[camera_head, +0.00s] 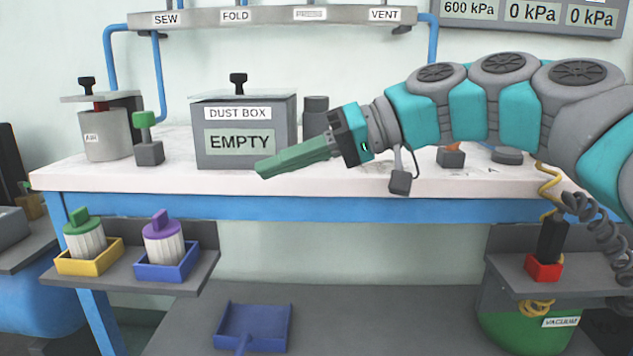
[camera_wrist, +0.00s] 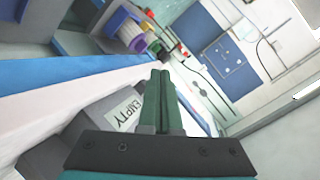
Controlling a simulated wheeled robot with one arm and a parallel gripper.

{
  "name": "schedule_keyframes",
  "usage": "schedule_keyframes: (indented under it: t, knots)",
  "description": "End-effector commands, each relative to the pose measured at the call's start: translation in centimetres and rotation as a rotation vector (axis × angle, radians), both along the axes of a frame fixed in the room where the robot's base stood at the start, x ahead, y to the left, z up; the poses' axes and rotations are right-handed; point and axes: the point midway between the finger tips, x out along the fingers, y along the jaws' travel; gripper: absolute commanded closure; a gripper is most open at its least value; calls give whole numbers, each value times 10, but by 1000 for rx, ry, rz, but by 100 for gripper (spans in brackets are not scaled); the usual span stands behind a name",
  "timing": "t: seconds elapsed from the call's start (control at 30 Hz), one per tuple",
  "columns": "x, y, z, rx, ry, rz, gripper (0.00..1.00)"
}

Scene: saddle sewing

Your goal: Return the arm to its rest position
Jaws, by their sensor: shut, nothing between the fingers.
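My gripper (camera_head: 262,169) has green fingers pressed together and holds nothing. In the head view my teal and grey arm reaches in from the right. The fingers point left and slightly down, in front of the dust box, above the bench's front edge. In the wrist view the shut fingers (camera_wrist: 160,76) point away up the middle. The grey dust box (camera_head: 285,118) stands on the bench with an EMPTY label, and it also shows in the wrist view (camera_wrist: 90,116), left of the fingers.
The white bench (camera_head: 70,176) carries a grey air canister (camera_head: 105,140) and a small green-topped block (camera_head: 148,150) at left. A lower shelf holds a yellow tray (camera_head: 88,265) and a blue tray (camera_head: 168,271). A blue dustpan (camera_head: 255,325) lies below.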

Motion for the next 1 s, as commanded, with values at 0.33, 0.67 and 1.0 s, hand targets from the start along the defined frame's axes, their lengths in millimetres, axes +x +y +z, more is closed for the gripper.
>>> schedule_keyframes:
  t: [0.33,0.67,1.0]
  knots:
    - [-85,-23,-158,-535,245,-159,100]
    - [-179,-136,-282,-1002,459,-399,100]
    - [-233,-199,-320,-1193,559,-517,100]
